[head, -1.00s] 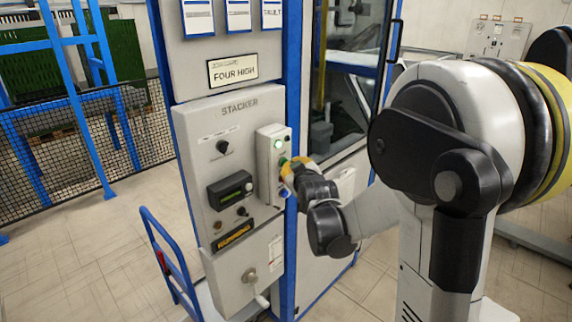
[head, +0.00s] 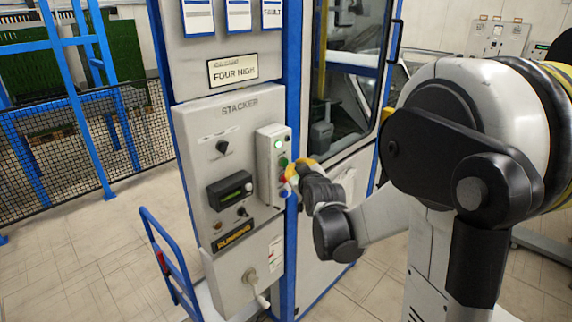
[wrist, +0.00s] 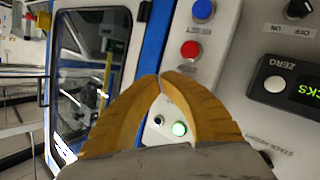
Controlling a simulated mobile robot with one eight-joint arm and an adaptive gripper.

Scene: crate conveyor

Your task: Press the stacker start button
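The stacker panel (head: 230,140), labelled STACKER, carries a narrow pale button box (head: 265,170). On the box the head view shows a lit lamp (head: 279,143), a green button (head: 283,161) and a blue button (head: 285,192). The wrist view shows a red button (wrist: 190,50), a blue button (wrist: 203,9) and the glowing lamp (wrist: 179,129). My gripper (wrist: 160,78) is shut and empty, its yellow fingertips together. In the head view my gripper (head: 293,172) is just right of the green button, seemingly apart from it. The green button is hidden behind the fingers in the wrist view.
A sign on the panel (head: 234,236) reads RUNNING. A small display (head: 230,190) and a black knob (head: 222,146) sit left of the box. A blue trolley handle (head: 170,258) stands at lower left. A glazed door (head: 345,95) is to the right.

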